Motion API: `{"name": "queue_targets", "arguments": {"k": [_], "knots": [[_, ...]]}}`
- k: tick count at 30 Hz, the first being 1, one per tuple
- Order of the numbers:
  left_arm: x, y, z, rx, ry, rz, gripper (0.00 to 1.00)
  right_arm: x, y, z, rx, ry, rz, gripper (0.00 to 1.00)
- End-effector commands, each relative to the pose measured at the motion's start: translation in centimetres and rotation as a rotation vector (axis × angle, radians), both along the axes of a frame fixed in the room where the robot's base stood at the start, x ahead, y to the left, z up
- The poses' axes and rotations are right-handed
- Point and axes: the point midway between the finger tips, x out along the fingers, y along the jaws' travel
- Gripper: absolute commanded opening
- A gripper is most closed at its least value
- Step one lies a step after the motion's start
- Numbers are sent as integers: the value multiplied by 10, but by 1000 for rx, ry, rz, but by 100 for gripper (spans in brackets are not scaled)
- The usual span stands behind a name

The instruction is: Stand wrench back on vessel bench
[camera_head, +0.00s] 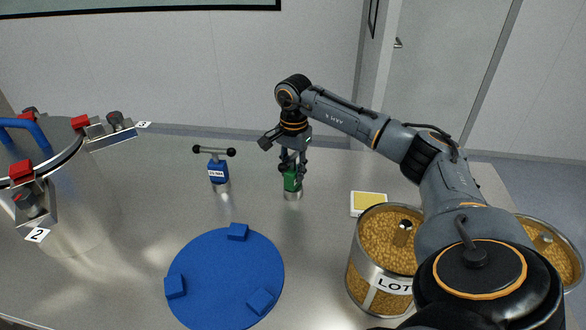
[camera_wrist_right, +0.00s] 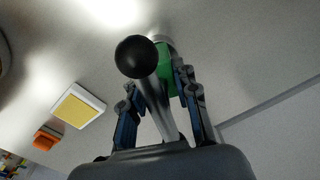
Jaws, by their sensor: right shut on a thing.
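My right gripper (camera_head: 292,163) is shut on a green wrench (camera_head: 292,181), upright with its silver lower end at or just above the bench (camera_head: 330,240); I cannot tell whether it touches. In the right wrist view my right gripper (camera_wrist_right: 165,103) has its fingers on both sides of the green body (camera_wrist_right: 172,66), and a steel bar with a black ball (camera_wrist_right: 136,56) crosses in front. A second wrench, blue with a black-knobbed T-handle (camera_head: 217,172), stands upright to the left. The steel vessel (camera_head: 85,200) stands at the far left. My left gripper is not in view.
A blue disc (camera_head: 225,270) with three blue blocks lies in front. A labelled tin of yellow grains (camera_head: 375,280) and another tin (camera_head: 545,250) stand at the right. A yellow-topped white pad (camera_head: 369,204) lies behind the nearer tin. Bench around the green wrench is clear.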

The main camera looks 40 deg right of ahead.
Motion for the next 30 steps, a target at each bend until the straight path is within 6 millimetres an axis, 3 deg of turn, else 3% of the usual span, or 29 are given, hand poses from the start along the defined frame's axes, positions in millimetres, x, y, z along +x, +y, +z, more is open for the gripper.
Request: {"name": "queue_targets", "arguments": {"k": [2,3,6,14,19,30], "knots": [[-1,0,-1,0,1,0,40,1,0,-1,1,-3,0,0],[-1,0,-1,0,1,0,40,0,0,-2,0,0,0,34],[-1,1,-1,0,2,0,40,0,0,-2,0,0,0,52],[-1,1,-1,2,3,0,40,0,0,-2,0,0,0,52],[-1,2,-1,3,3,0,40,1,0,9,0,-3,0,52],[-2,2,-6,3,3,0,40,1,0,85,1,-6,1,52]]}}
